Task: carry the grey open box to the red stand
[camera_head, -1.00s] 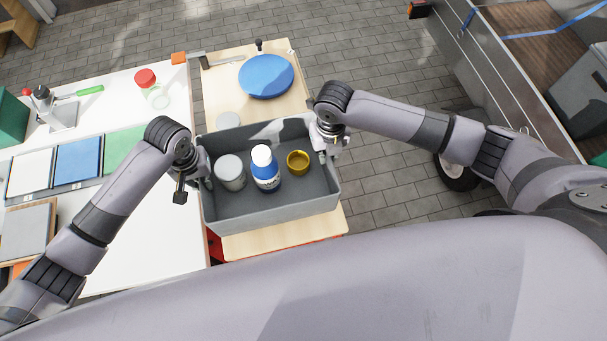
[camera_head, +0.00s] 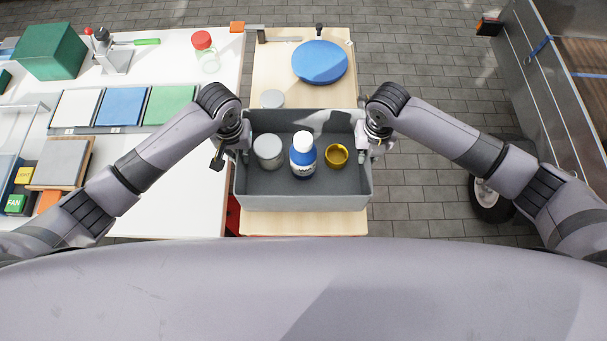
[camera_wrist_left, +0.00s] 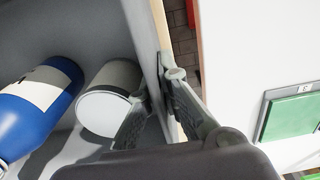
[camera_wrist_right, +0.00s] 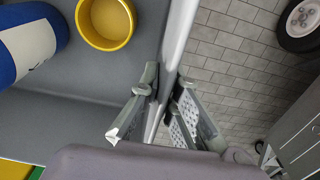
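The grey open box (camera_head: 265,201) is in the middle of the head view, over the near part of a pale wooden top (camera_head: 300,224). It holds a white-lidded jar (camera_head: 268,150), a blue bottle with a white cap (camera_head: 303,160) and a yellow cup (camera_head: 337,156). My left gripper (camera_head: 240,153) is shut on the box's left wall, one finger on each side in the left wrist view (camera_wrist_left: 162,90). My right gripper (camera_head: 368,150) is shut on the right wall likewise. A sliver of red (camera_head: 233,222) shows under the wooden top; I cannot tell whether it is the red stand.
A blue round plate (camera_head: 320,62) and a grey disc (camera_head: 271,98) lie beyond the box. A white table (camera_head: 190,190) with coloured panels and a red-lidded jar (camera_head: 203,42) is at left. Paved floor is open at right, with a wheeled cart (camera_head: 548,100) beyond.

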